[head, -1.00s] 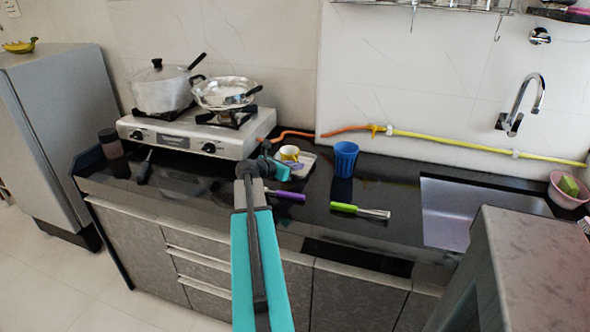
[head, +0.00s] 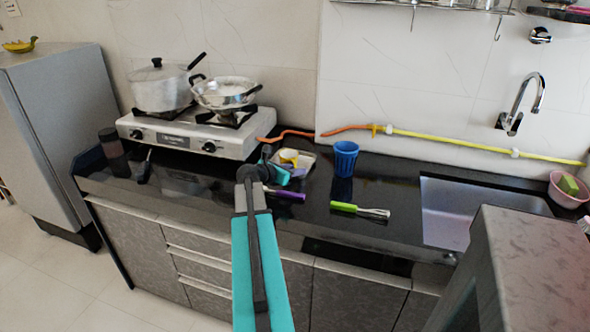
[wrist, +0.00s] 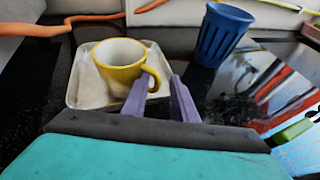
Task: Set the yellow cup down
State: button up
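The yellow cup (wrist: 118,72), white inside, stands on a small pale tray (wrist: 82,90) in the wrist view, its handle facing my gripper. In the head view the cup (head: 289,156) is partly hidden by my gripper (head: 287,171). In the wrist view the two purple fingers of my gripper (wrist: 160,80) are apart, with a visible gap. The left fingertip overlaps the cup's handle; whether it touches cannot be told. The handle's outer edge shows at the gap, and no finger closes on it from the right.
A blue slotted cup (head: 345,158) stands right of the tray. A green-handled utensil (head: 357,210) and a purple-handled one (head: 287,195) lie on the dark counter near the front. The stove (head: 190,132) with pots is at left, the sink (head: 470,212) at right.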

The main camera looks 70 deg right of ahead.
jog(key=shift+r, duration=0.1)
jog(key=shift+r, duration=0.15)
jog(key=v, duration=1.2)
jog(key=shift+b, duration=0.3)
dwell(0.4)
